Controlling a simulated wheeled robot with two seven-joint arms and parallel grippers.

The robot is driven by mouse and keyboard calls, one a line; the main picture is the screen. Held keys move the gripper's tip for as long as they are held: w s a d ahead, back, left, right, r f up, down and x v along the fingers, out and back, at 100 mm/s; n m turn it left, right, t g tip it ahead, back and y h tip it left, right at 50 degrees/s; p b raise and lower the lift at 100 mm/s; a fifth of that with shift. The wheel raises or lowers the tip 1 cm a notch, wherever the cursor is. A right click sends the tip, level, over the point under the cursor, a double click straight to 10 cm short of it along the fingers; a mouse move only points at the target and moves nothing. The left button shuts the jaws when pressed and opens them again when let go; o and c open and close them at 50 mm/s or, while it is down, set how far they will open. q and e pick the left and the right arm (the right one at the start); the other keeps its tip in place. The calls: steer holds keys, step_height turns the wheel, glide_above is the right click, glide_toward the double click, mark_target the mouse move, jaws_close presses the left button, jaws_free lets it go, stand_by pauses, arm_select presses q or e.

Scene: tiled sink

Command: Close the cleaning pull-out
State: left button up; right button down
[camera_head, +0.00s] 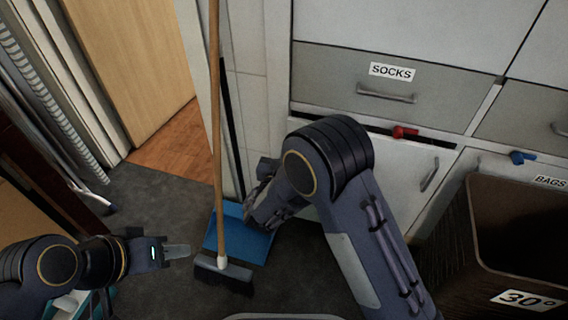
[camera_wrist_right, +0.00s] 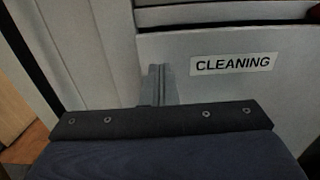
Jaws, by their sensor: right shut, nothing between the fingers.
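The cleaning pull-out (camera_head: 404,165) is a white front with a vertical handle (camera_head: 429,174), below the SOCKS drawer in the head view. My right arm covers its left part. Its CLEANING label (camera_wrist_right: 233,64) shows in the right wrist view. A dark gap runs along its top; I cannot tell how far out it stands. My right gripper (camera_wrist_right: 161,84) is shut and empty near the front's left edge, left of the label. I cannot tell whether it touches. In the head view its fingertips are hidden. My left gripper (camera_head: 178,252) is low at the left, away from the pull-out.
A broom (camera_head: 217,130) stands by a blue dustpan (camera_head: 240,235) on the dark floor, between my grippers. The SOCKS drawer (camera_head: 345,75) is above. A red piece (camera_head: 404,132) sits at the gap. A dark bin (camera_head: 465,235) labelled 30° stands at the right.

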mark_target(299, 126)
steer(key=b+x, duration=0.1)
steer(key=x, duration=0.6)
steer(key=shift+w+b, duration=0.1)
steer(key=shift+b, duration=0.2)
steer(key=b+x, duration=0.1)
steer(key=x, duration=0.3)
steer(key=shift+w+d+f, duration=0.1)
steer(key=shift+w+d, duration=0.05)
steer(key=shift+w, duration=0.1)
steer(key=shift+w+d+r, duration=0.15)
steer(key=shift+r, duration=0.1)
